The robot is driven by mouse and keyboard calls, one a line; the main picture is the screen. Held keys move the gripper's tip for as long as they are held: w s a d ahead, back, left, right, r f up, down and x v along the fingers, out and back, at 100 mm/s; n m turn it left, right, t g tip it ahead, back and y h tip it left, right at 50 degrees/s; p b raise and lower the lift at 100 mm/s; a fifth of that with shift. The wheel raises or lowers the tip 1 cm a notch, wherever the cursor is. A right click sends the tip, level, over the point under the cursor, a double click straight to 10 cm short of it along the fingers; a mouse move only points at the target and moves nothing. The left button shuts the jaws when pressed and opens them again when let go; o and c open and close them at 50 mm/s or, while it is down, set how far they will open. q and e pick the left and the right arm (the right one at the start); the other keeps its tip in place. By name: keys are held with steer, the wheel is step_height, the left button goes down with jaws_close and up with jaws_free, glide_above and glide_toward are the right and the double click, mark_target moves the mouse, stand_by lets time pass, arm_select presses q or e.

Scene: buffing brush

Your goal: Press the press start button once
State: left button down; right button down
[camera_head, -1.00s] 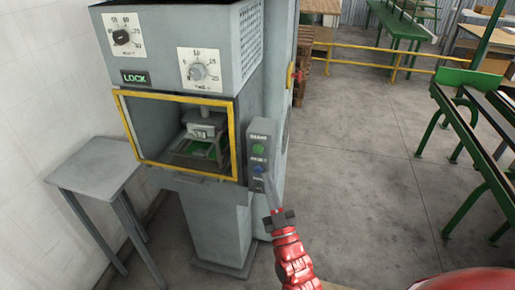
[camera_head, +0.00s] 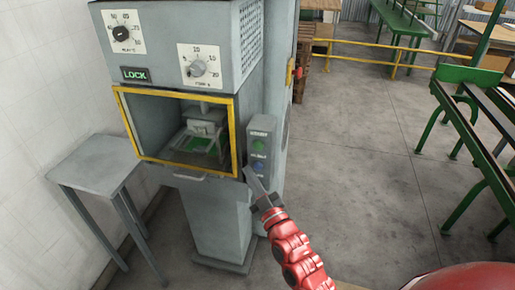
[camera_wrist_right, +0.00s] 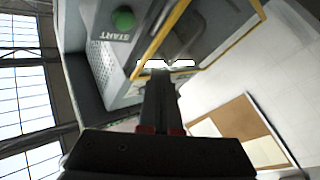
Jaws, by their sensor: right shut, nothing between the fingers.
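The grey press machine (camera_head: 210,228) stands at the left, with a yellow-framed window. A grey button box (camera_head: 263,128) is on its right side. The wrist view shows the green button (camera_wrist_right: 124,19) beside the word START. My right gripper (camera_head: 248,171) is shut and empty. Its tip is at the lower left of the box, below the green button and beside the blue one. I cannot tell whether it touches the box. My left gripper is not in view.
A small grey table (camera_head: 95,163) stands left of the machine by the white wall. A green-framed roller bench (camera_head: 470,130) is at the right, and a yellow rail (camera_head: 375,48) runs behind. The floor (camera_head: 360,150) between is clear.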

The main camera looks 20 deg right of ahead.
mark_target(258, 145)
steer(key=w+d+b, duration=0.1)
steer(key=w, duration=0.1)
steer(key=w+d+b, duration=0.3)
steer(key=w+b, duration=0.1)
steer(key=shift+d, duration=0.15)
steer(key=shift+w, duration=0.1)
stand_by(1.9)
steer(key=shift+w+d+b, duration=0.2)
steer(key=shift+w+b, duration=0.1)
steer(key=shift+b, duration=0.45)
